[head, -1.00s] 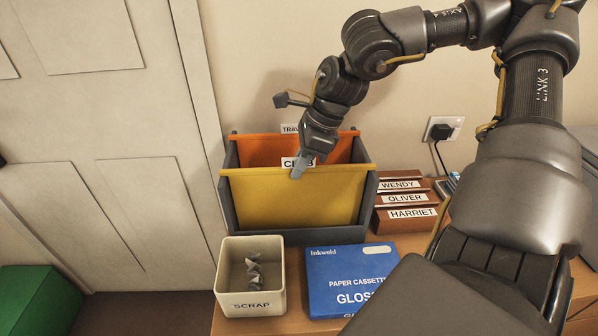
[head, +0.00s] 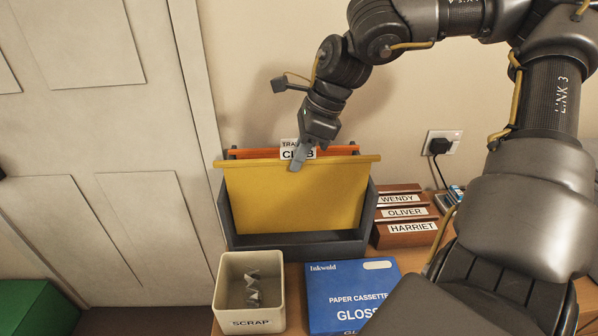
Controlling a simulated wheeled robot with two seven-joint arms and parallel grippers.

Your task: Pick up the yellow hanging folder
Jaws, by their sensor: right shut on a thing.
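The yellow hanging folder (head: 295,200) is raised partly out of the dark grey file box (head: 298,250), its lower edge still within the box's walls. Its white tab, partly hidden by the finger, reads "CL_B". My right gripper (head: 301,155) is shut on the yellow folder at its top edge by the tab. An orange folder (head: 262,153) hangs behind it in the box, mostly hidden, with a white tab partly reading "TRA". My left gripper is not in view.
A cream scrap bin (head: 250,322) with crumpled pieces and a blue paper box (head: 350,290) stand in front of the file box. Wooden name holders (head: 405,228) stand close at its right. A plugged socket (head: 441,143) is on the wall; the door (head: 110,150) is at left.

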